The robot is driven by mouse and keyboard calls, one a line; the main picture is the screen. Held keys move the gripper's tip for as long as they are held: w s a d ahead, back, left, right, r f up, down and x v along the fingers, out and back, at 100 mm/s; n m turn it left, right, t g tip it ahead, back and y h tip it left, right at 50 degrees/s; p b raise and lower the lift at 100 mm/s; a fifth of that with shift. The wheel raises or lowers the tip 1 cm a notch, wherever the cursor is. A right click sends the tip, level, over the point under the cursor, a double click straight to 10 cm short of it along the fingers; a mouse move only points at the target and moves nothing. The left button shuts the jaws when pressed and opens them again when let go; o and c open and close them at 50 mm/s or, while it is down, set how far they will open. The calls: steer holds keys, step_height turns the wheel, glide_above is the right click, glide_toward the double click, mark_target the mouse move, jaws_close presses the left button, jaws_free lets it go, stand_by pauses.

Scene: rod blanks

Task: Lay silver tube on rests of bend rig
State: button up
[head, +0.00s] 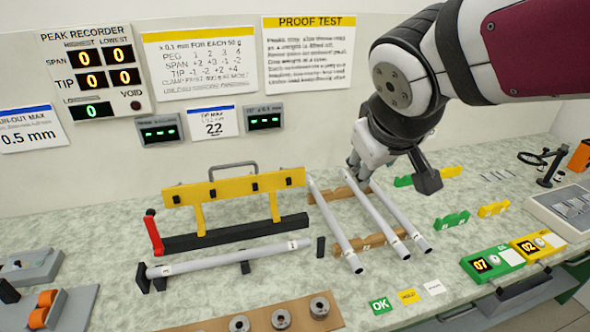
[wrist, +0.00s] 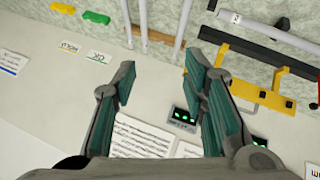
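A silver-grey tube (head: 228,258) with labelled ends lies across the front of the bend rig (head: 232,204); its labelled end also shows in the wrist view (wrist: 258,25). Small black rests (head: 160,283) show under its left part; whether it is fully seated is hard to tell. Three similar grey tubes lie side by side on a wooden rack (head: 347,193) to the right: left tube (head: 333,225), middle tube (head: 380,219) and right tube (head: 402,219). My gripper (head: 362,168) is over the far end of the rack. In the wrist view its fingers (wrist: 160,78) are apart with nothing between them.
The rig has a yellow bar and a red lever (head: 154,232). Green and yellow blocks (head: 452,220) and numbered boxes (head: 492,263) stand right. The wall with displays (head: 160,131) is close behind.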

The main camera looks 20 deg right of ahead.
steer(key=s+a+f+g+y, duration=0.1)
steer(key=s+a, duration=0.2)
steer(key=s, duration=0.4)
steer(key=s+a+f+m+g+y, duration=0.1)
steer(key=s+a+f+g+y, duration=0.1)
steer(key=s, duration=0.5)
steer(key=shift+a+f, duration=0.3)
steer(key=shift+a, duration=0.4)
step_height(320, 180, up, 3)
steer(key=shift+p, duration=1.15)
